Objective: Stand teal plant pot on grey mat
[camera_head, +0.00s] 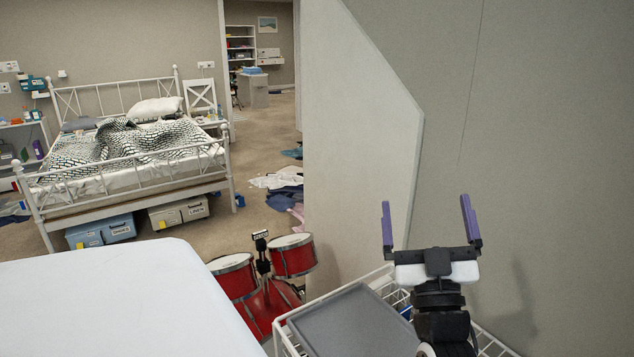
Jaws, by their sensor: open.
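I cannot make out a teal plant pot in this view. A flat grey rectangle (352,326) lies in a white wire basket (285,334) at the bottom; it may be the grey mat, but I cannot be sure. Its surface is bare where it shows, and its lower part is cut off by the frame. My gripper (426,205) is raised at the lower right, to the right of the grey rectangle. Its two purple fingers point up and stand wide apart, with nothing between them.
A white surface (120,300) fills the lower left. Red drums (292,256) stand beside the basket. A pale wall (350,120) rises close by. A bed (130,150) with storage boxes (180,212) below is further back. Clothes (280,180) litter the floor.

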